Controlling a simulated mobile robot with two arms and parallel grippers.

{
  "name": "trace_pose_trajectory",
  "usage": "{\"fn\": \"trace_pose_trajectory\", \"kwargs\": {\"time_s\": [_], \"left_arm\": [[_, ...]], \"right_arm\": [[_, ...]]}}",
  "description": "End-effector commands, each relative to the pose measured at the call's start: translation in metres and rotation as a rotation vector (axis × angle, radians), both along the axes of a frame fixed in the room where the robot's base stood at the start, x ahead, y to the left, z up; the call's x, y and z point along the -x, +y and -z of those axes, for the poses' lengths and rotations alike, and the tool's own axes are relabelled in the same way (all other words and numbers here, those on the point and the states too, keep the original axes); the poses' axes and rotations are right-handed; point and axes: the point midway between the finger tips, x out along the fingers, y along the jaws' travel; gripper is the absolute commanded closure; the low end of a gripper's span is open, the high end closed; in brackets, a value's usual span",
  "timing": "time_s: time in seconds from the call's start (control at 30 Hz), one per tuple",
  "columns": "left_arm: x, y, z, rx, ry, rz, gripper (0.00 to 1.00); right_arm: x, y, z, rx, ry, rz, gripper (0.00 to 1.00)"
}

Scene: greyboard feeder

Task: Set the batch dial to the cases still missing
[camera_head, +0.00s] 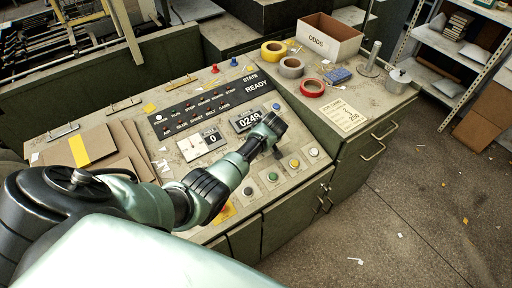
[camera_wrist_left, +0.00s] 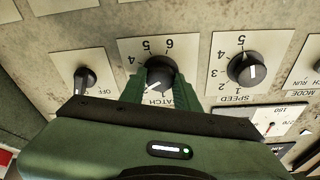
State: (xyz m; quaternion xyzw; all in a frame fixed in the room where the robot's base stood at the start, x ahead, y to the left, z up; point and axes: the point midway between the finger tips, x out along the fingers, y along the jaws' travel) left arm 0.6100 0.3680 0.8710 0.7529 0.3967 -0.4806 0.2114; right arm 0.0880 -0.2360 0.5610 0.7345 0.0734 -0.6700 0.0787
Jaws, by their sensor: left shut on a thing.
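In the left wrist view the batch dial (camera_wrist_left: 160,72) is a round black knob on a pale plate. Its white mark slants to the lower left. The numerals 4, 5 and 6 show above it; the lower numerals and part of the "BATCH" label are hidden. My left gripper (camera_wrist_left: 161,84) is shut on this knob, one green finger on each side. In the head view my left gripper (camera_head: 277,122) reaches the console and covers the dial. A counter (camera_head: 248,120) seems to read 0249. A job card (camera_head: 342,116) lies to the right and seems to show 2 and 250.
The speed dial (camera_wrist_left: 246,69) sits close right of the gripper, and an on/off switch (camera_wrist_left: 86,80) to its left. Several push buttons (camera_head: 272,177) line the console's front. Tape rolls (camera_head: 313,87) and an ODDS box (camera_head: 327,40) stand on the right bench.

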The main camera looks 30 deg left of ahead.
Motion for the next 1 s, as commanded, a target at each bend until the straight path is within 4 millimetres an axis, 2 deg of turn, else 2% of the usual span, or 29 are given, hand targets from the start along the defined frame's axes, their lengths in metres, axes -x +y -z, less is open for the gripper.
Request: {"fn": "trace_pose_trajectory", "kwargs": {"time_s": [0.7, 1.0], "left_arm": [[-0.005, 0.0, 0.001, 0.064, -0.161, -0.654, 1.0], [-0.005, 0.0, 0.0, 0.084, -0.214, -0.874, 1.0]], "right_arm": [[0.0, 0.0, 0.057, 0.0, 0.0, 0.0, 0.74], [0.0, 0.0, 0.079, 0.0, 0.001, 0.0, 0.74]]}}
